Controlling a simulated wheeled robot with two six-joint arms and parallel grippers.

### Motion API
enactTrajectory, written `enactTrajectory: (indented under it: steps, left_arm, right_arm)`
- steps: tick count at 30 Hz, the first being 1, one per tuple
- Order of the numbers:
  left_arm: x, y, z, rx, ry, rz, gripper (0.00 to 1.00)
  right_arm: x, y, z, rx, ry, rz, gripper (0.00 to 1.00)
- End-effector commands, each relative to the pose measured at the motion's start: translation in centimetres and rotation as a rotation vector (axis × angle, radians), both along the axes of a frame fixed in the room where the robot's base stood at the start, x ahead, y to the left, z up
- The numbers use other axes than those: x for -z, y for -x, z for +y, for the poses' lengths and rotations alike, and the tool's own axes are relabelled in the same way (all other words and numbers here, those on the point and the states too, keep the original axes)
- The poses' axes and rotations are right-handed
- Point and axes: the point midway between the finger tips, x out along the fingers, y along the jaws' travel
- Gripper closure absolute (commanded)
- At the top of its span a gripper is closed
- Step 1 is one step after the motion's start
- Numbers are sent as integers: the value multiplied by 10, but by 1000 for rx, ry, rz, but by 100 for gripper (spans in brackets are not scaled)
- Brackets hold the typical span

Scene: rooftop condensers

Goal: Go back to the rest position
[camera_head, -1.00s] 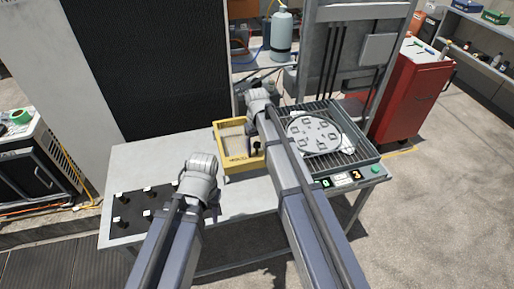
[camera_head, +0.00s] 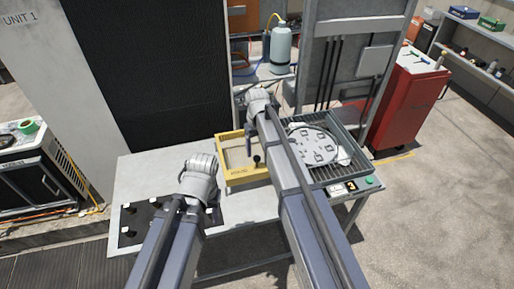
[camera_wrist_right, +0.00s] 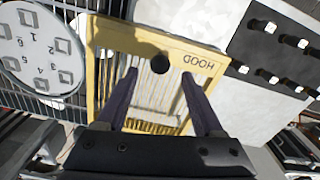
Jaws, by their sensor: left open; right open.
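My left gripper (camera_head: 200,172) is over the left part of the grey workbench (camera_head: 150,172), beside a black mat; its fingers are mostly hidden behind its wrist. My right gripper (camera_head: 251,130) is above a yellow-framed tray (camera_head: 224,143). In the right wrist view, my right gripper (camera_wrist_right: 163,92) has its two dark fingers apart with nothing held between them. The yellow tray (camera_wrist_right: 97,55) marked HOOD lies below, and a round black knob (camera_wrist_right: 160,65) shows over it between the fingers.
A round white plate (camera_head: 312,148) with numbered square marks lies on a wire-grid tray (camera_head: 345,172) on the right. The black mat (camera_head: 130,222) holds several white-topped pegs. A red cabinet (camera_head: 405,100) stands behind right. Open floor (camera_head: 440,200) lies at the right.

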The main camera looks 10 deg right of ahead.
Motion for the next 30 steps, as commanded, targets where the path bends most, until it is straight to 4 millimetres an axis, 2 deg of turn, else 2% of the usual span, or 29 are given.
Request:
enactTrajectory:
  steps: [2, 5, 8, 9, 12, 15, 18, 22, 30]
  left_arm:
    - [1, 0, 0, 0, 0, 0, 50]
    - [3, 0, 0, 0, 0, 0, 50]
    - [7, 0, 0, 0, 0, 0, 50]
    - [9, 0, 0, 0, 0, 0, 50]
    - [13, 0, 0, -1, 0, 0, 50]
    - [15, 0, 0, -1, 0, 0, 50]
    - [17, 0, 0, -1, 0, 0, 50]
    - [18, 0, 0, -1, 0, 0, 50]
    - [17, 0, 0, -1, 0, 0, 50]
  right_arm:
    - [1, 4, 2, -2, 1, 1, 31]
    - [3, 33, 16, -10, 10, 6, 31]
    - [7, 85, 39, -25, 29, 14, 31]
    - [9, 108, 48, -30, 39, 16, 31]
    - [12, 161, 65, -43, 62, 23, 31]
    - [15, 204, 74, -51, 83, 25, 31]
    - [16, 232, 79, -55, 98, 26, 31]
    - [16, 247, 81, -58, 108, 27, 31]
    - [16, 246, 82, -56, 110, 27, 31]
